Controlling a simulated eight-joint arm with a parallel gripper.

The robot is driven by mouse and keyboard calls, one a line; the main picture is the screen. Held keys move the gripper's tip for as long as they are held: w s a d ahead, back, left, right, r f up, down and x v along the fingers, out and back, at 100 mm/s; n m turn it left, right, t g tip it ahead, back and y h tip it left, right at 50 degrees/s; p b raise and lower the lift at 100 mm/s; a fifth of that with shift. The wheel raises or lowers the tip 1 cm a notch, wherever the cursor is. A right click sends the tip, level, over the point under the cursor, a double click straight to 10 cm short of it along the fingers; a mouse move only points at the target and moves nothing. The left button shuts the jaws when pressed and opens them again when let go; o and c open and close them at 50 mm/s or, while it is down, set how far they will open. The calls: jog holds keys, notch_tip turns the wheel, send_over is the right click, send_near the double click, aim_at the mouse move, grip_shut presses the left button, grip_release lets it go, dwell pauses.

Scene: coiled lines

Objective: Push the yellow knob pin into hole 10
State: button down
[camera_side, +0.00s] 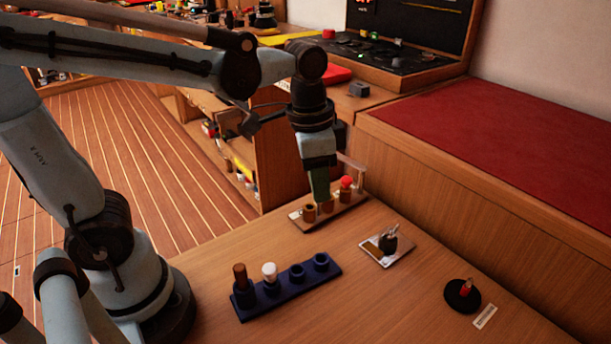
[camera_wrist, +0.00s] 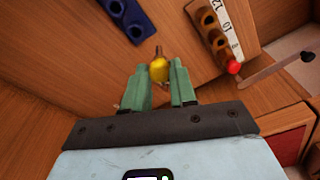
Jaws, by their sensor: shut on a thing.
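My gripper (camera_side: 320,198) points down in front of the wooden rack (camera_side: 336,213) in the side view. In the wrist view its green fingers (camera_wrist: 163,85) are shut on the yellow knob pin (camera_wrist: 159,69), whose narrow end sticks out past the fingertips. The side view does not show the pin clearly. The wooden rack (camera_wrist: 197,10) stands to the right of the pin in the wrist view, apart from it in the picture. Its holders have open tops, and a white strip beside them carries the numbers 10 and 12 (camera_wrist: 228,25). A red-knobbed pin (camera_side: 346,182) stands at the rack's far end.
A blue rack (camera_side: 290,290) holds a brown pin (camera_side: 240,274) and a white-topped pin (camera_side: 269,270); two sockets are empty. A pale plate with a dark object (camera_side: 388,243) and a black disc with a red piece (camera_side: 463,294) lie to the right. A raised red-topped ledge borders the table.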

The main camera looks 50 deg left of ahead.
jog(key=w+a+r, duration=0.1)
jog(key=w+a, duration=0.7)
jog(key=w, duration=0.1)
jog(key=shift+n, duration=0.4)
jog(key=shift+d+f, duration=0.1)
jog(key=shift+f, duration=2.85)
jog(key=shift+f, duration=1.05)
jog(key=shift+f, duration=0.7)
jog(key=shift+f, duration=0.2)
jog(key=c, duration=1.1)
grip_release()
jog(key=shift+o, duration=0.4)
